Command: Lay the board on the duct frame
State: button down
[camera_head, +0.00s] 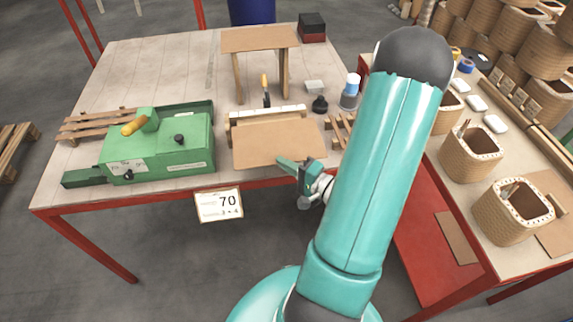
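A flat brown board (272,146) is at the front middle of the wooden table, its near edge close to the table's front edge. Just behind it is a low wooden frame with pale blocks along its top (262,113), which looks like the duct frame. Whether the board rests on this frame or is apart from it cannot be told. My gripper (294,167) is at the board's near right edge, with one teal finger along that edge. The gap between the fingers is not clear, and neither is whether they hold the board.
A green machine (160,150) stands left of the board. A brown panel on legs (259,39) stands behind.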

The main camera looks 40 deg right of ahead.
jog(key=shift+w+d+f, duration=0.6)
jog(key=shift+w+f, duration=0.05)
jog(key=shift+w, duration=0.2)
jog(key=shift+w+d+f, duration=0.55)
jog(key=shift+w+f, duration=0.1)
jog(key=shift+w, duration=0.25)
jog(key=shift+w+d+f, duration=0.6)
jog(key=shift+w+f, duration=0.05)
jog(key=shift+w, duration=0.2)
jog(key=shift+w+d+f, duration=0.15)
jog(key=shift+w+d, duration=0.15)
jog(key=shift+w, duration=0.5)
jog(key=c, duration=1.6)
grip_release()
jog(key=s, duration=0.4)
jog(key=s+d, duration=0.1)
jog(key=s, duration=0.4)
jog(key=s+d, duration=0.1)
jog(key=s, duration=0.3)
jog(key=shift+s, duration=0.3)
